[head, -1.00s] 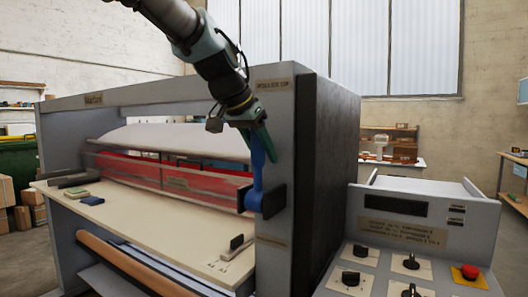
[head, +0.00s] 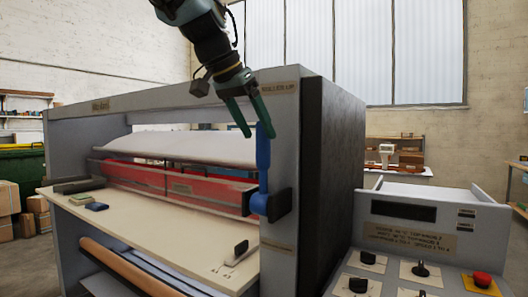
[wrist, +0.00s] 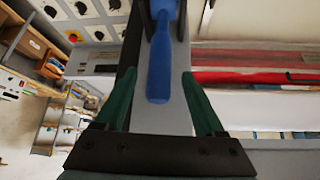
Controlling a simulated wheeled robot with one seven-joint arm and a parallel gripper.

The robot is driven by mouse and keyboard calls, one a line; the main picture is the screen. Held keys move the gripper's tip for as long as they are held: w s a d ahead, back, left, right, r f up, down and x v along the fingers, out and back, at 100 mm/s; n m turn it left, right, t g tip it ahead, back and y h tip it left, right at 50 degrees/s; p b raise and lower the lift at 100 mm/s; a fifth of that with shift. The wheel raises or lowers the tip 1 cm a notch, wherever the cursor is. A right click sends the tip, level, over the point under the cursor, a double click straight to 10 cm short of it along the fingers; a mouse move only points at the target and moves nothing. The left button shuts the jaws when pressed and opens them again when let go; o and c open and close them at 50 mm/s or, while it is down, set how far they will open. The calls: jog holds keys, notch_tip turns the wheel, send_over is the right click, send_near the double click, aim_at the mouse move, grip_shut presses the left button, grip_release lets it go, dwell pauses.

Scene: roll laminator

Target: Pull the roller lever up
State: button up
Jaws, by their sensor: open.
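The blue roller lever (head: 263,165) is on the front right post of the laminator (head: 305,160). It stands upright, its handle pointing up from a dark pivot block (head: 279,205). My gripper (head: 256,130) is open at the upper end of the lever, below the "ROLLER UP" label (head: 277,88). In the wrist view, the lever (wrist: 158,75) lies between the two green fingers of my gripper (wrist: 158,80), with a gap on each side. No contact shows.
A control panel (head: 420,250) with knobs and a red button (head: 482,280) stands at the right. The laminator's feed table (head: 160,235) holds small blocks and a small lever. The space above the machine is open.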

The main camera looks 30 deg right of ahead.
jog(key=shift+v, duration=1.7)
jog(key=w+a+f+n+y, duration=0.25)
jog(key=w+a+f, duration=0.25)
jog(key=a+f, duration=0.45)
jog(key=w+a+f+n+y, duration=0.1)
jog(key=w+a+f+n, duration=0.4)
jog(key=f, duration=0.7)
jog(key=s+a+f+n+y, duration=0.1)
jog(key=s+a+f, duration=0.3)
jog(key=a+f, duration=0.4)
jog(key=s+a+f+n+y, duration=0.2)
jog(key=s+a+f+n, duration=0.2)
jog(key=a+f, duration=0.5)
jog(key=shift+s+a+f+g, duration=0.3)
jog(key=shift+s+a+g, duration=0.1)
jog(key=shift+s+a, duration=0.1)
jog(key=shift+c, duration=0.3)
